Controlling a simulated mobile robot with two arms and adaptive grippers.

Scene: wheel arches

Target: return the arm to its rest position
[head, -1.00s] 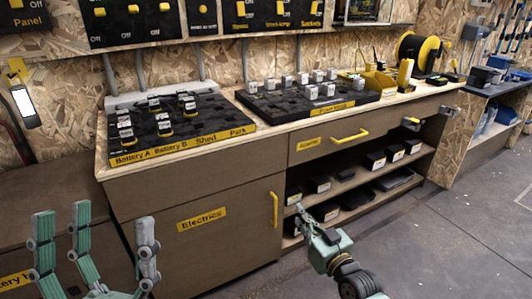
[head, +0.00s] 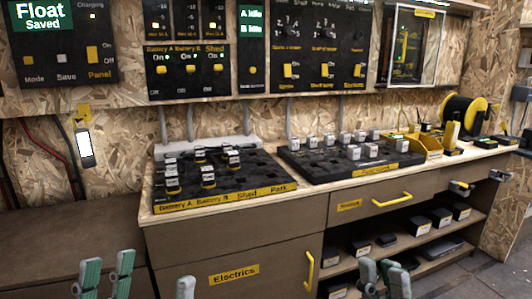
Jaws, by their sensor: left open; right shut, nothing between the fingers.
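My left gripper (head: 140,280) shows at the bottom left of the head view, its green-grey fingers pointing up and spread apart. It is open and empty, in front of the wooden cabinet. My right gripper (head: 385,277) shows at the bottom, right of centre, in front of the open shelves. Its fingertips point up and it is shut with nothing in it. Both arms behind the grippers are cut off by the lower edge of the picture.
The worktop holds a black tray (head: 267,178) with several small blocks at left and another (head: 303,163) at right. A drawer with a yellow handle (head: 392,200) and an Electrics door (head: 232,273) are below. Switch panels (head: 60,62) cover the wall. Grey floor (head: 500,274) is clear at right.

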